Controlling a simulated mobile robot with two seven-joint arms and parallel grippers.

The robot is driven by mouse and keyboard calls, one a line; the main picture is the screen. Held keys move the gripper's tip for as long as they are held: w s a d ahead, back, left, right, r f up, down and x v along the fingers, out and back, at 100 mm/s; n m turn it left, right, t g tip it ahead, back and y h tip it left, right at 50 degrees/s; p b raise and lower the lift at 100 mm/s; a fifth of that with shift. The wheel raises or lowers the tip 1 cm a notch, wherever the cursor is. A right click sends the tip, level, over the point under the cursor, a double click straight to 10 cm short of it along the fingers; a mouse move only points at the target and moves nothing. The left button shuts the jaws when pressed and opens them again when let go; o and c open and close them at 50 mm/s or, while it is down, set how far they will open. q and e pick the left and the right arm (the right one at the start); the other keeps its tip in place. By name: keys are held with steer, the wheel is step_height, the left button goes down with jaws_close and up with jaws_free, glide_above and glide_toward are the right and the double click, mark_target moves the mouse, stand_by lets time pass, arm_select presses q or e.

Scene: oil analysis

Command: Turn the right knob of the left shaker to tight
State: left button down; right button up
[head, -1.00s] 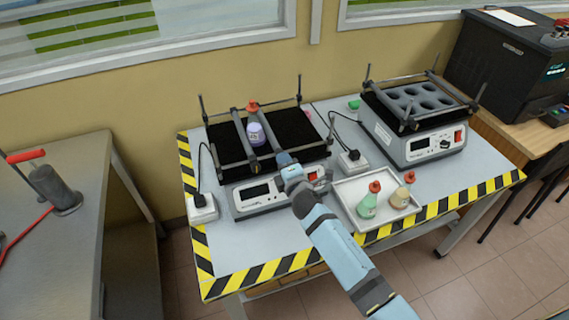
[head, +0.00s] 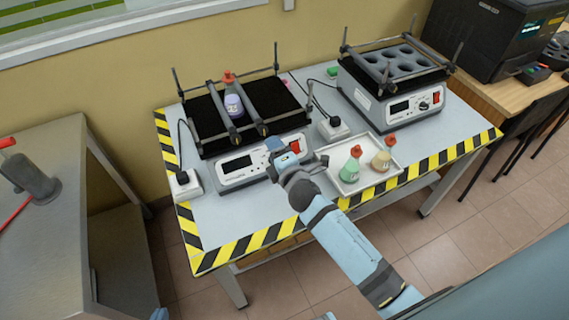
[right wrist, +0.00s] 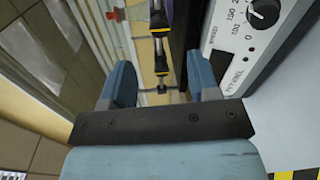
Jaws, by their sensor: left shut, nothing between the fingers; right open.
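The left shaker (head: 235,172) stands at the left of the striped table, with a black platform and two dark clamp bars. A purple-labelled bottle with a red cap (head: 233,100) stands at the left bar. The right bar's front-end knob (head: 262,129) is just beyond my right gripper (head: 276,147). That gripper is open and empty, just in front of the shaker and covering part of its front panel. In the right wrist view its fingers (right wrist: 162,78) are spread, with the speed dial (right wrist: 265,12) to their right. Only a sliver of my left gripper (head: 160,314) shows at the bottom edge.
A white tray (head: 345,186) with a green and a tan bottle lies right of the gripper. A second shaker (head: 410,107) stands behind it on the right. Power sockets flank the left shaker. Striped tape edges the table, and its front left is clear.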

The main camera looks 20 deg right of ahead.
steer(key=s, duration=0.6)
steer(key=shift+r, duration=0.25)
steer(key=shift+d, duration=0.1)
steer(key=s+f+m+g+y+p, duration=0.1)
steer(key=s+f+m+g+p, duration=0.2)
steer(key=s+m, duration=0.5)
steer(key=s+f+m+g+y+p, duration=0.1)
steer(key=s+f+m+g+p, duration=0.2)
steer(key=s+m, duration=0.6)
steer(key=s+p, duration=0.1)
steer(key=s, duration=0.1)
steer(key=shift+s+y, duration=0.3)
steer(key=shift+s, duration=0.05)
steer(key=shift+f, duration=0.1)
stand_by(0.4)
